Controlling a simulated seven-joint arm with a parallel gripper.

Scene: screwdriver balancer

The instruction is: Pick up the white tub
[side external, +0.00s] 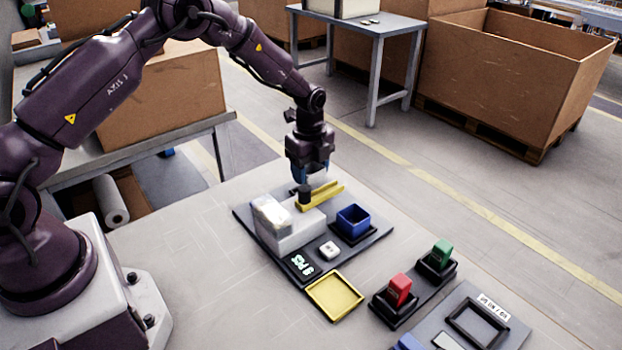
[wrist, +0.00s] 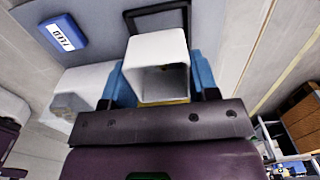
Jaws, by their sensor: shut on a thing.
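The white tub (wrist: 160,52) fills the middle of the wrist view, with its open mouth facing the camera. My gripper (wrist: 160,80) is shut on it, with a blue finger pressed to each side. In the side external view my gripper (side external: 311,176) points down above the dark pad at the far end of the table. The tub is hard to make out there between the blue fingers. Whether its underside touches anything is hidden.
A yellow channel (side external: 322,196) and a white dispenser box (side external: 285,233) are just below my gripper. A blue bin (side external: 353,219), yellow tray (side external: 335,296), red block (side external: 399,289) and green block (side external: 442,252) are nearby. The table's left part is clear.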

